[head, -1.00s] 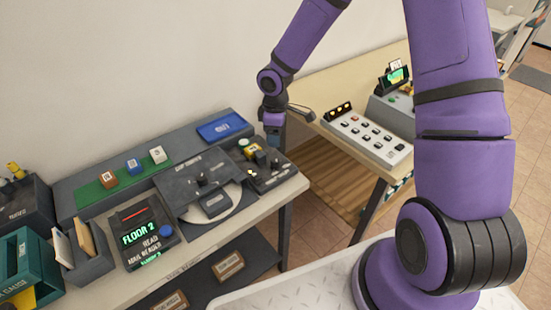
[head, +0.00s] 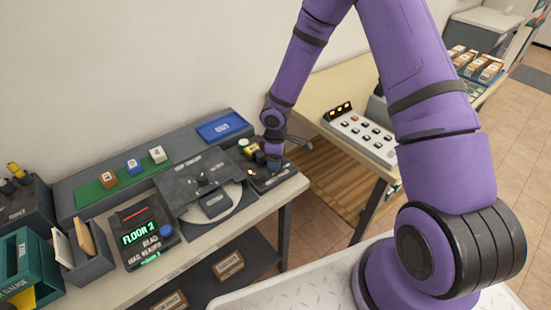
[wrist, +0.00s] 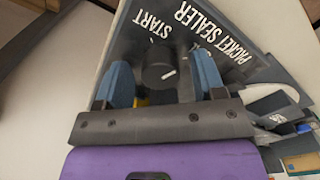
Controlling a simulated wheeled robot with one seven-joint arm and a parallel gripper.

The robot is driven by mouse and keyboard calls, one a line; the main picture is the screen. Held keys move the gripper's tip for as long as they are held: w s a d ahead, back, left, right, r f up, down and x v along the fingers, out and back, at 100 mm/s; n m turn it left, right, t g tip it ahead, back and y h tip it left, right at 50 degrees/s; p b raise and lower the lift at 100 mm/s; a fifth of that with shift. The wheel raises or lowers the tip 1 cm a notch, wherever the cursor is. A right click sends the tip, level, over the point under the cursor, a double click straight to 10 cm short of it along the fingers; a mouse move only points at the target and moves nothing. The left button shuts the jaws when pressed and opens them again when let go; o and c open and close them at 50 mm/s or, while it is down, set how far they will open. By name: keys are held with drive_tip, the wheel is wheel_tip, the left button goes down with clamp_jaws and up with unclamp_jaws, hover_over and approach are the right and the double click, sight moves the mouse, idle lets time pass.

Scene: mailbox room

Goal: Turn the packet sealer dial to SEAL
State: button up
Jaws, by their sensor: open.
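The packet sealer (head: 275,180) is a dark panel at the right end of the grey bench in the head view. The wrist view shows its panel (wrist: 135,50) with the words START and PACKET SEALER. No SEAL label is readable. My gripper (wrist: 162,60) is open, its blue fingers on either side of the dial in the picture; I cannot tell whether they touch it. In the head view my gripper (head: 273,160) is low over the sealer and hides the dial.
A yellow-topped part (head: 249,148) stands close beside my gripper. To the left are a dark machine with a round plate (head: 228,219) and a FLOOR 2 display (head: 139,237). A blue tray (head: 222,128) lies behind. A button panel (head: 360,134) sits on the wooden table at right.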

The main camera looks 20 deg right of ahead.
drive_tip(key=c, duration=0.9)
drive_tip(key=shift+m, duration=3)
drive_tip(key=o, duration=0.9)
